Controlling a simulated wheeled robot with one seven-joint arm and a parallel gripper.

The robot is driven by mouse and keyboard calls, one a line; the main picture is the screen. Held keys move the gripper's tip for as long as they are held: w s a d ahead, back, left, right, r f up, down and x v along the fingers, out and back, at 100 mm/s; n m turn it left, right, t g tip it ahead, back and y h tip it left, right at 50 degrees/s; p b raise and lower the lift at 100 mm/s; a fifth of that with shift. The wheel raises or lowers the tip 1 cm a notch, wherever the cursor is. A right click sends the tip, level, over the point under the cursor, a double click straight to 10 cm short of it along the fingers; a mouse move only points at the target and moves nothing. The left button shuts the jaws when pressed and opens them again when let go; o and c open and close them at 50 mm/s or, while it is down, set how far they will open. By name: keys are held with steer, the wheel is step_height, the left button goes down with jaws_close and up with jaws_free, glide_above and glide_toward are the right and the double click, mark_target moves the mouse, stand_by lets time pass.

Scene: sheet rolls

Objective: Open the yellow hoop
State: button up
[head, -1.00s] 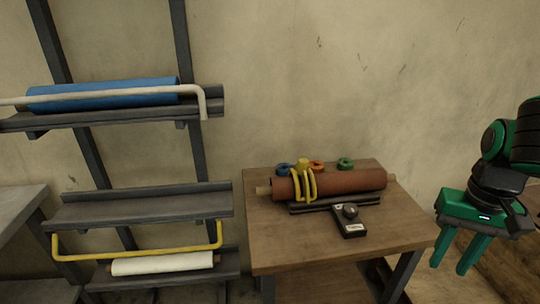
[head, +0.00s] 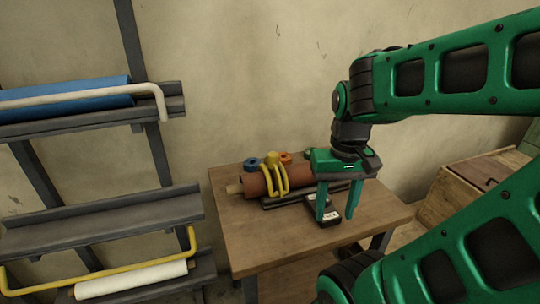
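The yellow hoop (head: 280,180) stands around the left part of a red-brown roll (head: 300,176) on the wooden table. It shows as curved yellow bands with a yellow knob at the top; whether it is latched cannot be told. My gripper (head: 336,219) points down over the table's front right part, to the right of the hoop and apart from it. Its two green fingers are spread with nothing held between them. It hides the right end of the roll and part of a dark hand tool (head: 314,214).
Blue (head: 251,163) and orange (head: 285,157) rings lie behind the roll. A rack on the left holds a blue roll (head: 60,97) behind a white bar (head: 100,95), and a white roll (head: 130,281) below a yellow bar (head: 100,262). A wooden crate (head: 465,195) stands right.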

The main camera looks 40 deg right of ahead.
steer(key=w+d+r, duration=0.1)
steer(key=w+r, duration=0.2)
steer(key=w, duration=0.4)
steer(key=w+d+r, duration=0.1)
steer(key=w+r, duration=0.3)
steer(key=w, duration=0.3)
steer(key=n, duration=0.1)
glide_toward(273, 154)
step_height(273, 154, down, 10)
steer(key=shift+f, duration=0.25)
steer(key=shift+c, duration=0.7)
